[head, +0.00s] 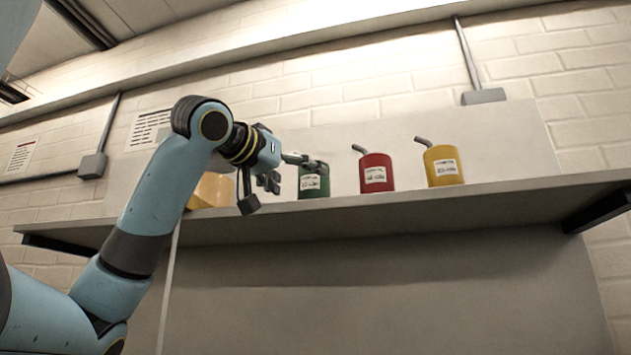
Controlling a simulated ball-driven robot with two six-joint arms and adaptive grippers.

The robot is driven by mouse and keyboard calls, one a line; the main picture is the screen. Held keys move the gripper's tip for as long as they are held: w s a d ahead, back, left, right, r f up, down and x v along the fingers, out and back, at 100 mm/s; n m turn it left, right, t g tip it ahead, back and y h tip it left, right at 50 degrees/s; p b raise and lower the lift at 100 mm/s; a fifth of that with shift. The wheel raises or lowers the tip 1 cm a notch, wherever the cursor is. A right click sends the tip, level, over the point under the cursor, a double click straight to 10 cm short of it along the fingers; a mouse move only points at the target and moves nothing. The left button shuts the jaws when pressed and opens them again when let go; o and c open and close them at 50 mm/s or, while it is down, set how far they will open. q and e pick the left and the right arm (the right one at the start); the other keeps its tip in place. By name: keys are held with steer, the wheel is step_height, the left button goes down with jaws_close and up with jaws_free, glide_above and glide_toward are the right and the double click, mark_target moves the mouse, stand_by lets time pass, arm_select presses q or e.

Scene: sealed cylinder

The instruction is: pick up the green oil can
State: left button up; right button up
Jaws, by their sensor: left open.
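The green oil can (314,184) stands upright on a wall shelf (400,206), with a white label on its front. My left gripper (270,183) is open at the left side of the green can. One finger reaches across the can's top and hides its upper part and spout. I cannot tell whether the finger touches the can. My right gripper is out of view.
A red can (376,174) and a yellow can (443,167) stand to the right of the green one. A yellow-orange object (212,190) sits on the shelf behind my left arm, partly hidden. The shelf's right end is clear.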

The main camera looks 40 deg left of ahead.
mark_target(304, 178)
arm_select(q)
steer(key=w+p, duration=0.2)
steer(key=w, duration=0.1)
steer(key=w+p, duration=0.1)
steer(key=shift+w+a+r, duration=0.25)
steer(key=shift+w+r, duration=0.05)
steer(key=shift+w+a+f, duration=0.1)
steer(key=shift+w+f, duration=0.05)
steer(key=shift+w, duration=0.35)
steer(key=shift+s, duration=0.1)
steer(key=c, duration=1.3)
steer(key=shift+c, duration=1.4)
